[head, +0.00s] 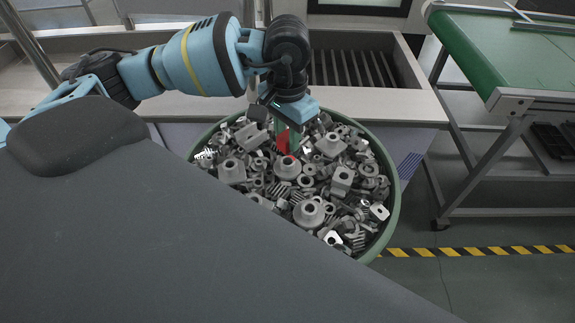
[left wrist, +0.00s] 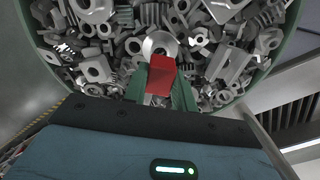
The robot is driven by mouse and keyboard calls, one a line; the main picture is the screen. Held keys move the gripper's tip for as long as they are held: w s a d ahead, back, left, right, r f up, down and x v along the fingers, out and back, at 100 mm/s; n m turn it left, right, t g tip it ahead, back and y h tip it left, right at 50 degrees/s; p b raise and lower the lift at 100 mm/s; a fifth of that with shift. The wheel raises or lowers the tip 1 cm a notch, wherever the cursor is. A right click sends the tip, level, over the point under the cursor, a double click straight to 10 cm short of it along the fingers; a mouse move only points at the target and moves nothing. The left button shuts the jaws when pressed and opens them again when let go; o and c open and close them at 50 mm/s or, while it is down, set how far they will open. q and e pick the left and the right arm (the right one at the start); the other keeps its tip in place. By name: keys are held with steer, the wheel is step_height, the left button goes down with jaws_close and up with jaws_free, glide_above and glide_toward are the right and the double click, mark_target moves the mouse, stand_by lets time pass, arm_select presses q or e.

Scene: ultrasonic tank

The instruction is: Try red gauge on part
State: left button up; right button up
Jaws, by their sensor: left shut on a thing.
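The red gauge (head: 284,141) is a small red block below my left gripper (head: 285,128) in the head view. In the left wrist view the red gauge (left wrist: 161,75) sits between the two green fingers (left wrist: 160,92), which are shut on it. A round grey metal part with a central hole (left wrist: 159,46) is just beyond the gauge's tip; I cannot tell whether they touch. In the head view a similar ringed part (head: 288,167) lies just below the gauge. Which part the task means is not clear. My right gripper is not in view.
A round green bin (head: 397,190) is full of loose grey metal parts. Behind it is a light tank with a slatted inside (head: 350,68). A green-topped table (head: 510,55) stands at the right. Yellow-black tape (head: 470,251) crosses the open floor.

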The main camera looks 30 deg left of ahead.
arm_select(q)
steer(key=shift+r+p, duration=0.4)
steer(key=shift+r, duration=1.65)
